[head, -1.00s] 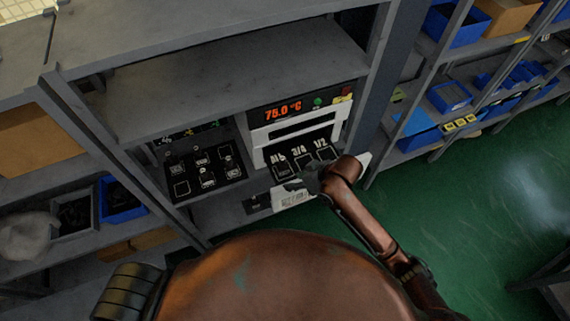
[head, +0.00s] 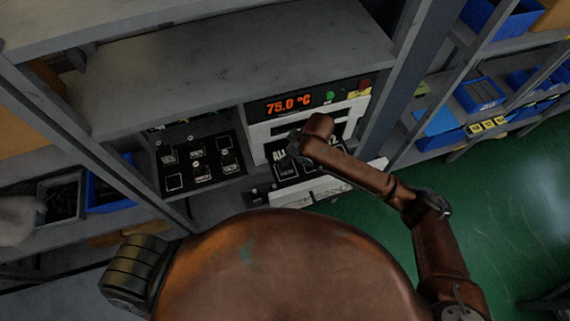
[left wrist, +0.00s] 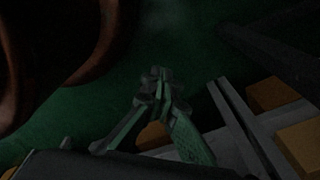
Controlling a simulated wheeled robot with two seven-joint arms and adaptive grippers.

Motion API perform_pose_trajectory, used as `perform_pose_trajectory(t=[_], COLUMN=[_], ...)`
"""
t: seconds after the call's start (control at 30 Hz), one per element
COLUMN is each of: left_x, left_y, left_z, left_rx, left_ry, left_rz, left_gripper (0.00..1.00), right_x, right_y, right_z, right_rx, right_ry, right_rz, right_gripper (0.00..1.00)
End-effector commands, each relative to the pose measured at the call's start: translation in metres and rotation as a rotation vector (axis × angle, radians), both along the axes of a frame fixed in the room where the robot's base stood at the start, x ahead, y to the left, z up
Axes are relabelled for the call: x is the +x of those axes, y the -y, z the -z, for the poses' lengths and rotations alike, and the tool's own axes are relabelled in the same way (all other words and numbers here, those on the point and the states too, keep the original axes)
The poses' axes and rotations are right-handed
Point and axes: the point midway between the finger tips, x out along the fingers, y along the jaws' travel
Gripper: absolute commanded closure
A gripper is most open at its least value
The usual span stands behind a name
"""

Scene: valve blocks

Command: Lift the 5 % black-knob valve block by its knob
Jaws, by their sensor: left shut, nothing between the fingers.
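Several small valve blocks stand on the left black board (head: 202,165) in the head view. Their labels and knob colours are too small to read, so I cannot tell which is the 5 % block. My right gripper (head: 296,141) is over the upper-left part of the right black board (head: 287,170), which has white outlines and partly hidden large lettering. My right forearm covers part of that board. The right fingers are small and dark; I cannot tell whether they hold anything. My left gripper (left wrist: 158,82) shows only in the left wrist view, shut and empty above green floor.
A display unit (head: 290,104) reading 75.0 °C, with a green and a red button, stands behind the right board. A grey shelf (head: 210,85) overhangs the boards. Blue bins (head: 480,95) fill the right rack. The green floor (head: 390,240) is open at right.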

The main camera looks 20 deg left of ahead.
Motion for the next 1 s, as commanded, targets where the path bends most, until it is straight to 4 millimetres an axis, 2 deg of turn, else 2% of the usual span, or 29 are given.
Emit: perform_pose_trajectory(t=[0.1,0.23,0.4,0.57,0.9,1.0], left_x=[-0.005,0.009,0.036,0.038,0.015,0.014], left_y=[-0.001,-0.001,0.0,0.0,-0.001,-0.001], left_z=[-0.006,-0.007,-0.01,-0.01,-0.008,-0.008], left_rx=[0.002,0.002,-0.001,-0.001,0.001,0.0], left_ry=[-0.006,0.011,0.046,0.048,0.019,0.017], left_rz=[-0.001,0.002,0.008,0.009,0.004,0.004], left_gripper=[1.0,1.0,1.0,1.0,1.0,1.0], right_x=[-0.002,0.0,0.001,0.001,0.0,0.0], right_y=[-0.002,-0.009,-0.012,-0.013,-0.013,-0.013], right_z=[0.019,0.034,0.04,0.04,0.04,0.04], right_rx=[-0.002,-0.001,0.0,0.0,0.0,0.0], right_ry=[-0.004,-0.002,0.0,0.001,0.0,0.0], right_rz=[0.002,-0.002,-0.003,-0.004,-0.004,-0.004], right_gripper=[0.59,0.59,0.59,0.59,0.83,0.9])
